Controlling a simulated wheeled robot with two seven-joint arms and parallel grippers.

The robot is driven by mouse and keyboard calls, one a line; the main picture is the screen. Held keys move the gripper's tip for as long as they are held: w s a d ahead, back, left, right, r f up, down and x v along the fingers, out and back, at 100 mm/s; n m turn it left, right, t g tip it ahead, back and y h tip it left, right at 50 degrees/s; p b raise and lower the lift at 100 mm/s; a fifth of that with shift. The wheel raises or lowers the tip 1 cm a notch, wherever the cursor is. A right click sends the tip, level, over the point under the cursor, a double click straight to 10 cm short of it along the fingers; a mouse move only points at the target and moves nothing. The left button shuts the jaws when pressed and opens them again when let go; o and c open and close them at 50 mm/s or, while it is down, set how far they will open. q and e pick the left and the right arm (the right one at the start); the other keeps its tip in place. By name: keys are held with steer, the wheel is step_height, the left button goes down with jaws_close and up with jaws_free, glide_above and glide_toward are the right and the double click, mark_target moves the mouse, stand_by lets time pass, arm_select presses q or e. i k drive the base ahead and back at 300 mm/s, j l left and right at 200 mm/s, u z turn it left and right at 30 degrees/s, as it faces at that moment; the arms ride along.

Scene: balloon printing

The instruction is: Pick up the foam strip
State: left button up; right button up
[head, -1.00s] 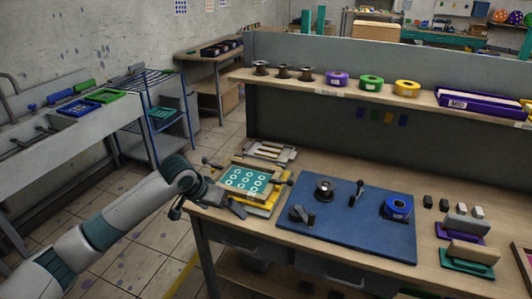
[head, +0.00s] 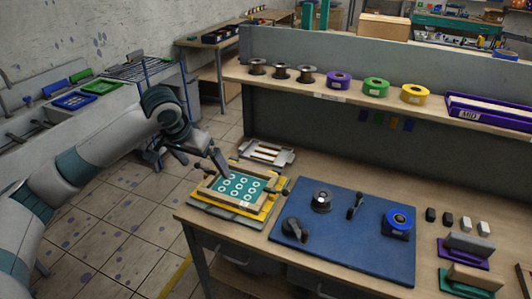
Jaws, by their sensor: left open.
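Pale strips (head: 266,152) lie in a small grey tray (head: 287,158) at the back left of the workbench. They look like the likeliest foam strips, but they are too small to tell for sure. My left gripper (head: 200,164) is open and empty. It hangs by the left edge of the bench, left of the tray and apart from it, near the framed printing screen (head: 240,187). The screen is teal with white rings and sits on a yellow base. My right gripper is not in view.
A blue mat (head: 340,255) right of the screen holds a blue tape roll (head: 398,220), a dark spool (head: 322,200) and handled tools. Small blocks and two block-topped holders stand farther right. A shelf (head: 300,88) with spools and tape rolls overhangs the back.

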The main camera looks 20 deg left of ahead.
mark_target(270, 160)
steer(key=i+l, duration=0.1)
steer(key=i, duration=0.45)
steer(key=i+l, duration=0.15)
steer(key=i, duration=0.4)
